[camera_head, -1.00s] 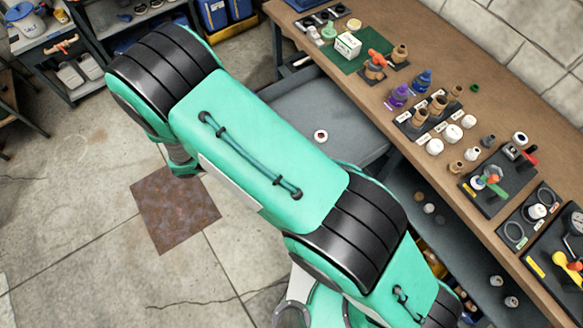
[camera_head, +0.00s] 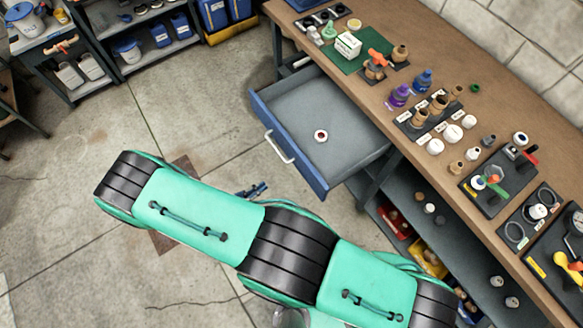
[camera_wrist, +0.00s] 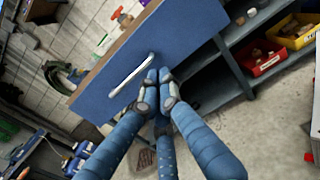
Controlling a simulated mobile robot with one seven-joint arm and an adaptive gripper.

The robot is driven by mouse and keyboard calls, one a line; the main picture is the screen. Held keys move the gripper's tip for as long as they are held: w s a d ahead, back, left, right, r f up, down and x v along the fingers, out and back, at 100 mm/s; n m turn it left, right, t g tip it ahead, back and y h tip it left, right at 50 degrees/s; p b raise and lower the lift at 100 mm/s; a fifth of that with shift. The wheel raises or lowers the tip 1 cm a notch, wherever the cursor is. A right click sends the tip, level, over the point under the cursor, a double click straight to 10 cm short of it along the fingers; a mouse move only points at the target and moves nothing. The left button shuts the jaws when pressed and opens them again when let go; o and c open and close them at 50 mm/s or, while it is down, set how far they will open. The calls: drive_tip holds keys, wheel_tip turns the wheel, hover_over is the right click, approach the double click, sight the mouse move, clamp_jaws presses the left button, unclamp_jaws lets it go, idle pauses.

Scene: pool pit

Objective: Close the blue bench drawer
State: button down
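The blue bench drawer (camera_head: 290,140) is pulled out from under the workbench, with a small round red-and-white piece (camera_head: 321,136) in its grey tray. Its silver handle (camera_head: 279,147) is on the blue front. In the wrist view the blue drawer front (camera_wrist: 185,50) faces me, with the handle (camera_wrist: 131,76) just left of my fingertips. My gripper (camera_wrist: 161,76) has its blue fingers drawn together and empty, in front of the drawer front; contact cannot be told. In the head view my gripper (camera_head: 258,188) shows below the handle, partly hidden by my arm.
The workbench top (camera_head: 420,160) carries several fittings, bottles and tool trays. Below it is a shelf with a red bin (camera_head: 394,221) and a yellow bin (camera_head: 430,258). Grey shelving stands at the upper left. The concrete floor left of the drawer is clear.

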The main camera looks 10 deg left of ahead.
sight(330, 149)
drive_tip(key=shift+d, duration=0.1)
drive_tip(key=b+x, duration=0.1)
drive_tip(key=x, duration=1.3)
idle(0.5)
drive_tip(key=x, duration=3.1)
drive_tip(key=shift+w+d+f+b, duration=0.15)
drive_tip(key=shift+f+b, duration=0.05)
drive_tip(key=shift+b, duration=0.15)
drive_tip(key=shift+x, duration=0.85)
drive_tip(key=shift+w+r, duration=0.1)
drive_tip(key=p+v, duration=0.1)
drive_tip(key=v, duration=1.3)
